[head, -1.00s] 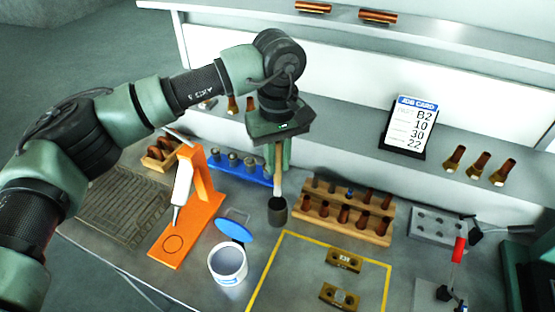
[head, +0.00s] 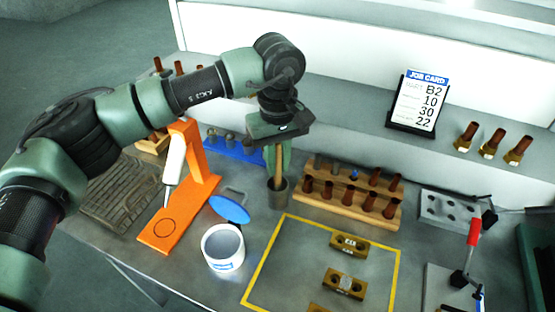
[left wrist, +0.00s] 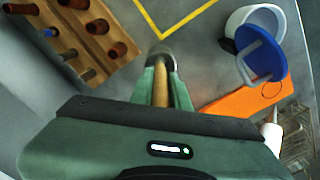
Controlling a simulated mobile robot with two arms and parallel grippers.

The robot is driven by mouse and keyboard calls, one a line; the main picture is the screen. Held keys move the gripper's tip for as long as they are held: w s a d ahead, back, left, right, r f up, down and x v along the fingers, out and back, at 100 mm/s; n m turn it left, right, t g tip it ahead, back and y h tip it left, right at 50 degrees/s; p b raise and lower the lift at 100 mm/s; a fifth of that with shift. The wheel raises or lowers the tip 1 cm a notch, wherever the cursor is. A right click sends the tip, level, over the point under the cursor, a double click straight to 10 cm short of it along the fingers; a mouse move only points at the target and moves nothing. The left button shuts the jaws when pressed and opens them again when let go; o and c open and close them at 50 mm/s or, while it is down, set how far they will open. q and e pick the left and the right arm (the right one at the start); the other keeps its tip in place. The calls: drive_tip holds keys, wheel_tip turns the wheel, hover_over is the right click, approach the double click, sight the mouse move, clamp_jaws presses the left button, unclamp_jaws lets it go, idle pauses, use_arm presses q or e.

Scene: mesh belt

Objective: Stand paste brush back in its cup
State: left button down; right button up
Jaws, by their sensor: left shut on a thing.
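My left gripper (head: 278,150) is shut on the wooden handle of the paste brush (head: 279,166), above the workbench. The brush is nearly upright. Its lower end is inside the dark grey cup (head: 278,199), so the bristles are hidden. I cannot tell whether they touch the bottom. In the left wrist view, the handle (left wrist: 160,88) runs between the fingers to the cup (left wrist: 161,53). My right gripper is not in view.
A wooden rack (head: 345,207) of copper-coloured pieces stands close right of the cup. A blue lid (head: 230,209), white tub (head: 223,256) and orange stand (head: 160,232) lie to the left. A yellow-outlined area (head: 268,255) with brass blocks is in front.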

use_arm(q)
drive_tip(key=shift+f, duration=0.3)
drive_tip(key=c, duration=1.3)
unclamp_jaws()
wheel_tip(320, 180, up, 7)
drive_tip(key=shift+b, duration=0.95)
drive_tip(key=shift+r, duration=0.4)
